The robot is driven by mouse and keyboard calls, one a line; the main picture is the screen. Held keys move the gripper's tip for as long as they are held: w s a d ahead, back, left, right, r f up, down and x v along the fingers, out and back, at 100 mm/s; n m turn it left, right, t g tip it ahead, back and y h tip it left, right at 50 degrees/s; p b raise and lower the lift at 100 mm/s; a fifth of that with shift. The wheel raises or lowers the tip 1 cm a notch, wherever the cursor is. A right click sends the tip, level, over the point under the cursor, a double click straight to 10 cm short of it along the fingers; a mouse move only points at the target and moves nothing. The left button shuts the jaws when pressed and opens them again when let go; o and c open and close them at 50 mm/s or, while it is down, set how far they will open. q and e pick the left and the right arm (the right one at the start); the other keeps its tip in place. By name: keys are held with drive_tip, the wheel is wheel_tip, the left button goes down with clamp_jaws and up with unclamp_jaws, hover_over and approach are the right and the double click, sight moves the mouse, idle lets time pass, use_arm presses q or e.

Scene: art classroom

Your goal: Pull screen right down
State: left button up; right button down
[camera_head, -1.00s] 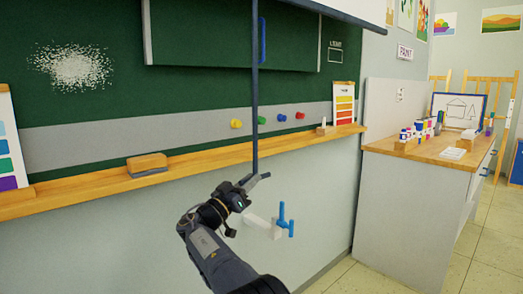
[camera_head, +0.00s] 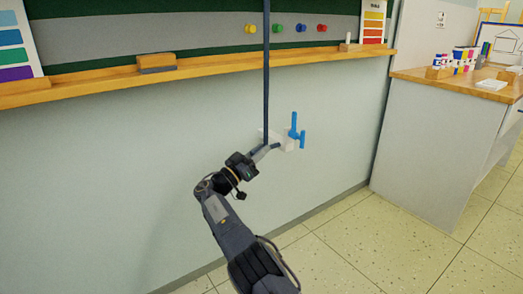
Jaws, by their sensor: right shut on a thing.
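A dark blue pull cord (camera_head: 266,75) hangs straight down in front of the green chalkboard and the wall. My right gripper (camera_head: 268,149) is shut on the lower end of this cord, well below the wooden chalk ledge. The gripper comes from below, with its fingers pointing up and right. The screen itself is out of view above the picture, so I cannot see how far down it is. My left gripper is not in view.
The chalk ledge (camera_head: 210,70) carries an eraser (camera_head: 156,63). A cabinet (camera_head: 435,140) stands at right. The floor (camera_head: 400,240) between is clear.

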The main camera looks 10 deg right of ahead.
drive_tip(key=shift+w+f, duration=0.15)
drive_tip(key=shift+f, duration=0.15)
drive_tip(key=c, duration=1.5)
unclamp_jaws()
drive_tip(key=shift+a, duration=0.1)
drive_tip(key=shift+o, duration=0.5)
drive_tip(key=shift+a+r, duration=0.1)
drive_tip(key=shift+s+a, duration=0.2)
drive_tip(key=shift+a, duration=0.1)
drive_tip(key=p+v, duration=0.2)
drive_tip(key=v, duration=0.5)
drive_tip(key=shift+f, duration=0.2)
drive_tip(key=shift+d, duration=0.15)
